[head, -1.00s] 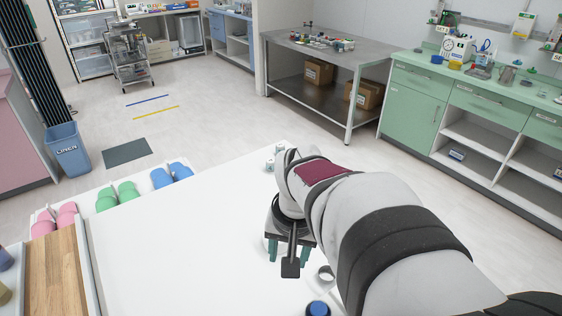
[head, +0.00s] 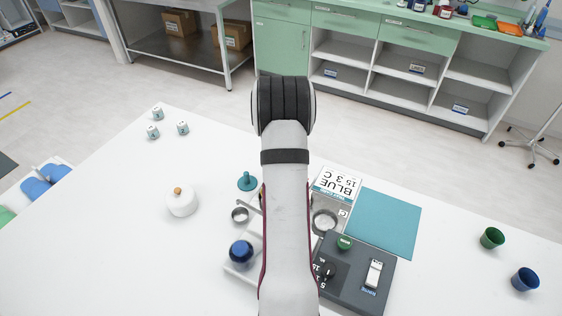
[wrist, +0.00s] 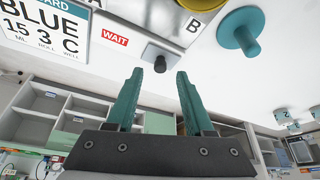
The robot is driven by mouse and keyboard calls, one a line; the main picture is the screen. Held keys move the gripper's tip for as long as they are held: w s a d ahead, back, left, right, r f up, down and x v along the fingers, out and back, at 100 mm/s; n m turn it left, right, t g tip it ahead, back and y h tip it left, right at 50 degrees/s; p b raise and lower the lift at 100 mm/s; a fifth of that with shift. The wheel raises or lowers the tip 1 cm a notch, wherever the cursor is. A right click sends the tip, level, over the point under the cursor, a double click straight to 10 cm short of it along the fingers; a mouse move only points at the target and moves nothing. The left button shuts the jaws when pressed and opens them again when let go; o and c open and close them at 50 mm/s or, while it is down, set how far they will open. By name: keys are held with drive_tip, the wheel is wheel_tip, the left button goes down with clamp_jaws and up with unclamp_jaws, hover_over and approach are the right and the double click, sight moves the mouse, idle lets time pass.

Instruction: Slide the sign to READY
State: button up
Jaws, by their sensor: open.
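The sign shows in the wrist view as a red WAIT label (wrist: 115,38) on a pale surface. A dark grey square knob (wrist: 158,56) sits just beside it. My gripper (wrist: 159,73) has two teal fingers spread apart, with the knob near and just beyond the gap between their tips. I see nothing held between them. Whether either finger touches the knob I cannot tell. No READY lettering shows. In the head view my own arm hides the gripper and the sign.
A BLUE 15 3 C card (head: 337,187) lies beside a teal mat (head: 385,222) and a dark grey box (head: 350,285) with a switch. Green (head: 492,238) and blue (head: 525,280) cups stand right.

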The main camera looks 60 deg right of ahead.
drive_tip(key=shift+x, duration=1.25)
drive_tip(key=shift+c, duration=0.3)
clamp_jaws()
